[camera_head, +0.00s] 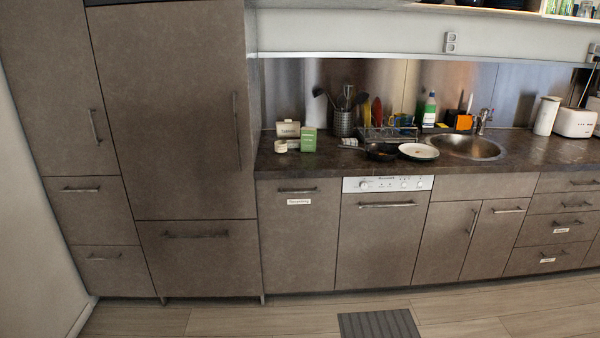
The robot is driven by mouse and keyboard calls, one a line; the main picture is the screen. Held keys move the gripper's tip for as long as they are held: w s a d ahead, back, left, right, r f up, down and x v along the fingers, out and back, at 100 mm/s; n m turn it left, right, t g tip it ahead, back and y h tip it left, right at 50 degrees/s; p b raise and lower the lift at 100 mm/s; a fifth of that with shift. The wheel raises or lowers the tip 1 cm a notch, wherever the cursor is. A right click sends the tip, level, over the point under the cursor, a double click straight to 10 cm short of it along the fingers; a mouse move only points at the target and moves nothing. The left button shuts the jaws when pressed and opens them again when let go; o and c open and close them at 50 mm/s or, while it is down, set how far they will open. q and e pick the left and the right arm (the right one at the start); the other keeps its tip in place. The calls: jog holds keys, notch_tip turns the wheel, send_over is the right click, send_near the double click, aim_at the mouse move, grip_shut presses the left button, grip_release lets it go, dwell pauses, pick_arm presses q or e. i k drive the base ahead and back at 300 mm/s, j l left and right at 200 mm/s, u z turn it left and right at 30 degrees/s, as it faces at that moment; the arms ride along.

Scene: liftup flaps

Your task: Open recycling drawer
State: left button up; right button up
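The recycling drawer (297,240) is a tall grey-brown front under the counter, between the tall cabinet and the dishwasher. It is closed, flush with its neighbours. A horizontal bar handle (298,190) runs near its top edge. A small white label (299,202) sits just below the handle; its text is too small to read surely. Neither of my grippers is in view.
A dishwasher (383,240) with a white control panel stands right of the drawer. Tall cabinets (180,110) stand to the left. The counter (330,160) holds boxes, utensils, a pan and a plate. A grey mat (379,325) lies on the otherwise clear wooden floor.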

aim_at(298, 219)
jog(key=i+z, duration=0.25)
jog(key=i, duration=0.4)
jog(key=i+z, duration=0.3)
jog(key=i, duration=0.4)
jog(key=i+l+u, duration=0.25)
jog(key=i, duration=0.2)
jog(key=i+l+u, duration=0.25)
jog(key=i+l, duration=0.15)
jog(key=i+l+u, duration=0.3)
jog(key=l+u, duration=0.3)
jog(key=l, duration=0.15)
jog(key=i+l+u, duration=0.3)
jog(key=l, duration=0.15)
jog(key=l+u, duration=0.3)
jog(key=l, duration=0.15)
jog(key=l+u, duration=0.2)
jog(key=l, duration=0.35)
jog(key=k, duration=0.05)
